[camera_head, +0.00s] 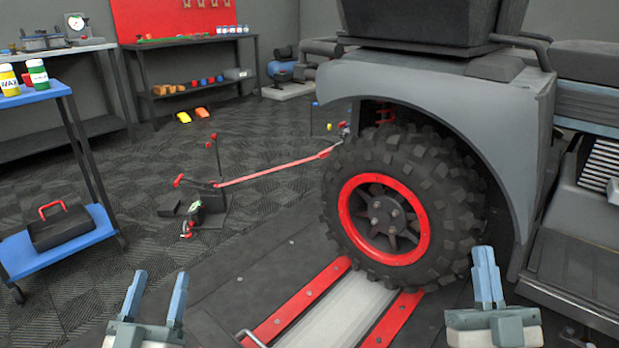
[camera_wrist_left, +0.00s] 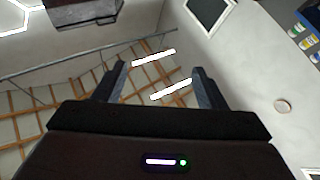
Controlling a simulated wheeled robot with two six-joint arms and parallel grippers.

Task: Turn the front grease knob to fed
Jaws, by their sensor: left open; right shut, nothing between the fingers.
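I cannot make out a front grease knob with certainty in either view. The vehicle's knobbly black tyre with a red rim (camera_head: 384,219) stands at the centre right of the head view, on the dyno bed. My left gripper (camera_head: 157,290) is open and empty at the bottom left, its fingers pointing up, well apart from the vehicle. The left wrist view shows its two fingers (camera_wrist_left: 160,85) spread against ceiling and walls. My right gripper (camera_head: 486,265) is shut and empty at the bottom right, in front of the wheel and fender.
Red rails (camera_head: 297,302) flank the pale dyno bed. A red strap (camera_head: 272,172) runs from the wheel area to a floor anchor (camera_head: 207,205). A blue cart (camera_head: 62,254) with a black toolbox (camera_head: 60,228) stands left.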

